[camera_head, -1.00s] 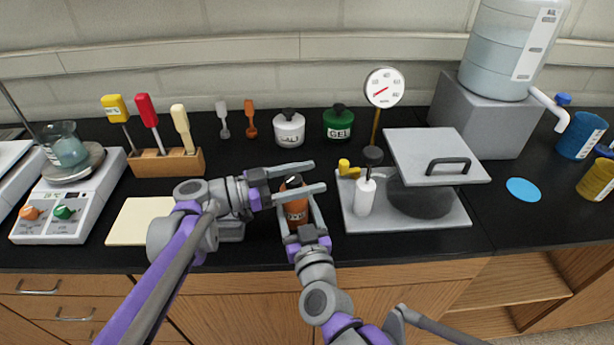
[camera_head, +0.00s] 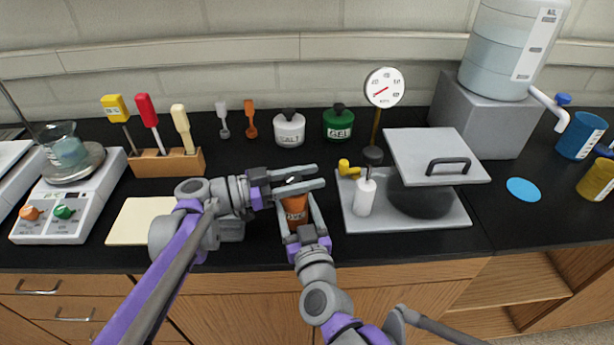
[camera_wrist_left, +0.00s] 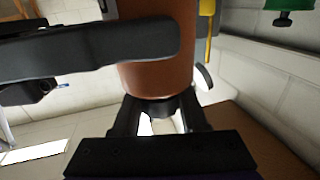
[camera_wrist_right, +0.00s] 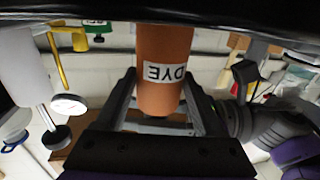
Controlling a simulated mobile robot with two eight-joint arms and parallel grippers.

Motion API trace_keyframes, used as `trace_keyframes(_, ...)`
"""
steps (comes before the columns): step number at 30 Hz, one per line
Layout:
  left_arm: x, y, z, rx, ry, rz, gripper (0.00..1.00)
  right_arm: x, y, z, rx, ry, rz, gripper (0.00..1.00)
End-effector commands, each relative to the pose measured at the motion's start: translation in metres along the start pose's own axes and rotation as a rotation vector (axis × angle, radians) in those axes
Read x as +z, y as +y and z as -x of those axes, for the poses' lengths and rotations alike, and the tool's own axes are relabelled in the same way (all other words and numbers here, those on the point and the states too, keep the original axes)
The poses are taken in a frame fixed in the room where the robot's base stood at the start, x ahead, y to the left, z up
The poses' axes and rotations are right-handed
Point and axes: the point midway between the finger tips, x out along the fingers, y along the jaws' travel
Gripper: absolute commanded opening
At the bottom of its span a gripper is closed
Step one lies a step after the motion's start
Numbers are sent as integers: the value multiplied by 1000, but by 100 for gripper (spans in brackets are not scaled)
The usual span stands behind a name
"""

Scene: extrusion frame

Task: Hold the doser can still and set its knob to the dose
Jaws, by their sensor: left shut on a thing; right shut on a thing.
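The doser can (camera_head: 296,213) is an orange-brown cylinder at the front middle of the black bench. Its white DYE label shows upside down in the right wrist view (camera_wrist_right: 165,73). My right gripper (camera_head: 297,202) is shut on the can's body from the front. The can's dark knob (camera_head: 292,180) has a white mark and sits on top. My left gripper (camera_head: 320,175) is shut on the knob from the left, its fingers reaching past it. The left wrist view shows the can body (camera_wrist_left: 155,75) close up. The fingers partly hide the knob, and I cannot read a dose scale.
A cream board (camera_head: 130,222) lies left under my left arm. SALT (camera_head: 289,130) and GEL (camera_head: 338,124) jars stand behind, with clear bench between.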

Motion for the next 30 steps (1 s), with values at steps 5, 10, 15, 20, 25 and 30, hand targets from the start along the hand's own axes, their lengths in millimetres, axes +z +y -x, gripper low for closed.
trace_keyframes(5, 0, 1, 0, 60, 0, 0, 0, 0, 0, 0, 0, 0, 0, 6)
trace_keyframes(10, 0, 3, 0, 170, 1, 0, 0, 0, 0, 0, 0, 0, 0, 6)
trace_keyframes(15, 0, 7, 1, 307, 1, 0, 0, 0, 0, 0, -1, 0, 0, 6)
trace_keyframes(20, 0, 10, 2, 430, 0, 0, 0, 0, 0, 0, -1, 0, 0, 6)
trace_keyframes(25, 0, 13, 3, 539, 1, 0, 0, 0, 0, 0, -1, 0, 0, 6)
trace_keyframes(30, 0, 16, 5, 616, 1, -1, 0, 0, 0, 0, -1, 0, 0, 6)
